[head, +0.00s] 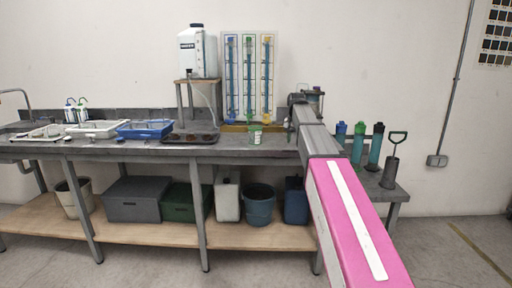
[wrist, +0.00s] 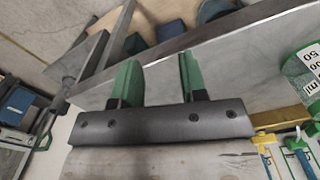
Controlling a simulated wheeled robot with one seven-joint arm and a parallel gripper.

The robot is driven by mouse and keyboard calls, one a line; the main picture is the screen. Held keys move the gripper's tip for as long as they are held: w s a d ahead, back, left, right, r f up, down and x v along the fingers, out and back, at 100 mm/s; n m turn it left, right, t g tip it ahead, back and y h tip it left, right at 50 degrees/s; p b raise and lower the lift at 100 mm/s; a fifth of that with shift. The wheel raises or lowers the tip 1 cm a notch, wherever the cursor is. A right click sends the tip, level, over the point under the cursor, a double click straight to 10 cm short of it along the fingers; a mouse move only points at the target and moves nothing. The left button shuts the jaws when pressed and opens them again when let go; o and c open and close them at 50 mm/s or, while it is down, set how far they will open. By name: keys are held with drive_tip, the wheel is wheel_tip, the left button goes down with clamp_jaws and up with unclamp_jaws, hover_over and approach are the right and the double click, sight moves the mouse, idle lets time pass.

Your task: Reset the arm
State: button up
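My arm (head: 345,210), pink with a white stripe, reaches from the lower right over the bench. In the wrist view my gripper (wrist: 157,72) has two green fingers set well apart, with nothing between them. In the head view the fingers are hidden or too small to tell. A green and white labelled cup (head: 255,135) stands on the bench left of the arm's end. It also shows at the right edge of the wrist view (wrist: 305,68), apart from the fingers.
The grey bench (head: 235,150) holds a blue tray (head: 145,130), a dark tray (head: 190,138) and a white jug on a stand (head: 197,52). A board with coloured tubes (head: 249,80) stands behind. Several bottles (head: 375,146) and a handled tool (head: 393,160) stand right of my arm.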

drive_tip(key=s+f+n, duration=0.1)
drive_tip(key=s+f, duration=0.6)
drive_tip(key=f, duration=0.4)
drive_tip(key=s+f+n, duration=0.1)
drive_tip(key=s+f, duration=0.5)
drive_tip(key=f, duration=0.6)
drive_tip(key=s+d+f+n, duration=0.1)
drive_tip(key=s+f, duration=1.3)
drive_tip(key=s, duration=0.3)
drive_tip(key=shift+s+d+f+n, duration=0.2)
drive_tip(key=shift+f+n, duration=0.05)
drive_tip(key=shift+n, duration=0.15)
